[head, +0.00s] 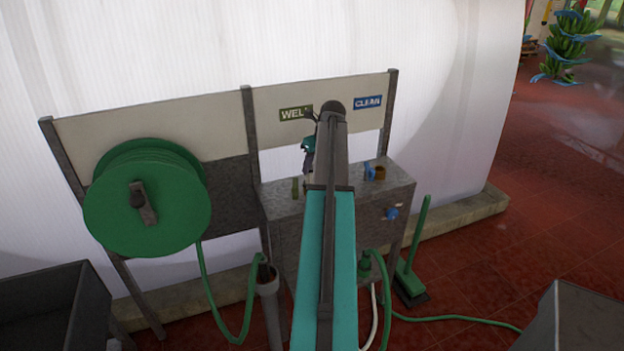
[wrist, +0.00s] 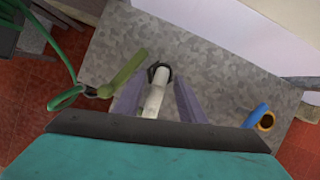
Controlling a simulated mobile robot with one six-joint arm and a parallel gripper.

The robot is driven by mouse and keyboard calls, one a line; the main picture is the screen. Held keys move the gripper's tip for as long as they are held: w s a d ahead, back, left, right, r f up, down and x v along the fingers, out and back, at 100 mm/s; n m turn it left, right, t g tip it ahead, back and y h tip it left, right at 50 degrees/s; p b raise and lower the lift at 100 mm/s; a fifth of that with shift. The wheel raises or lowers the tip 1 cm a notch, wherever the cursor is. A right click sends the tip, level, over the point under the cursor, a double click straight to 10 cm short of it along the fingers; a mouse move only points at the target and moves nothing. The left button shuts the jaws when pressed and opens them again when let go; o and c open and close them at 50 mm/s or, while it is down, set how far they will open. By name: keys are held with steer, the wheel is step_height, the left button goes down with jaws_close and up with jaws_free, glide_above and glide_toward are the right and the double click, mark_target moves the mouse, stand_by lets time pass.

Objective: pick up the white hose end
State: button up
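The white hose end (wrist: 153,98) shows in the wrist view over the grey metal counter, with a black ring (wrist: 158,68) at its far tip. My gripper (wrist: 158,88) is open, with one grey-purple finger on each side of the white piece. Narrow gaps seem to show on both sides; whether either finger touches it I cannot tell. In the head view my gripper (head: 308,168) is low over the counter, largely behind my arm, and the white hose end is hidden there. A white hose (head: 373,312) hangs below the counter.
The counter (head: 282,205) stands before a signed backboard (head: 220,125). A green hose reel (head: 148,198) is left; a green broom (head: 412,265) leans right.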

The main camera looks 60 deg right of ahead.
mark_target(311, 173)
steer(key=shift+w+f, duration=0.1)
steer(key=shift+f, duration=0.1)
stand_by(0.3)
steer(key=shift+p+x, duration=1.1)
steer(key=shift+x, duration=1.5)
steer(key=shift+d, duration=0.1)
steer(key=c, duration=0.8)
steer(key=shift+r, duration=0.2)
steer(key=shift+r+b, duration=0.9)
steer(key=shift+r, duration=0.7)
steer(key=s+b, duration=0.1)
steer(key=s, duration=0.4)
steer(key=s+r+b, duration=0.1)
steer(key=s, duration=0.5)
steer(key=s+a+b, duration=0.1)
steer(key=s, duration=0.4)
steer(key=shift+s+r+b, duration=0.2)
steer(key=shift+b, duration=0.15)
